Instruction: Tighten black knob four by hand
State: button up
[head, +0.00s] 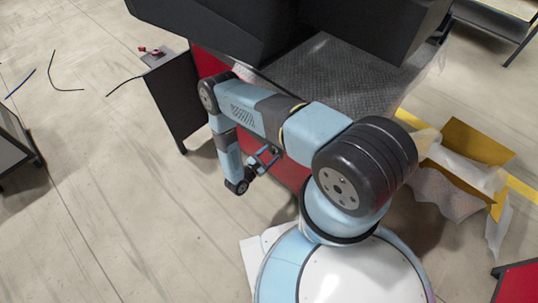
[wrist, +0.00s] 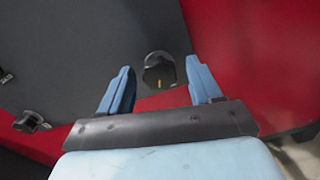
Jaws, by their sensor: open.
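A black knob (wrist: 157,73) with a small yellow mark sits on a dark grey panel (wrist: 80,38) in the wrist view. My gripper (wrist: 160,66) is open, with one blue finger on each side of this knob in the picture. The knob appears beyond the fingertips, and I see no contact. A second black knob (wrist: 30,122) is at the lower left of the wrist view, and part of another (wrist: 5,76) shows at the left edge. I see no number on any knob. In the head view my gripper (head: 268,157) is small, beside the red machine side.
Red panels (wrist: 265,65) border the grey panel on the right. In the head view, a dark machine hood (head: 235,25) overhangs the arm. A dark cabinet (head: 172,100) stands left of it. An open cardboard box (head: 472,145) lies at right. Floor at left is mostly clear.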

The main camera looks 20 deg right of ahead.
jog(key=shift+w+d, duration=0.1)
jog(key=c, duration=1)
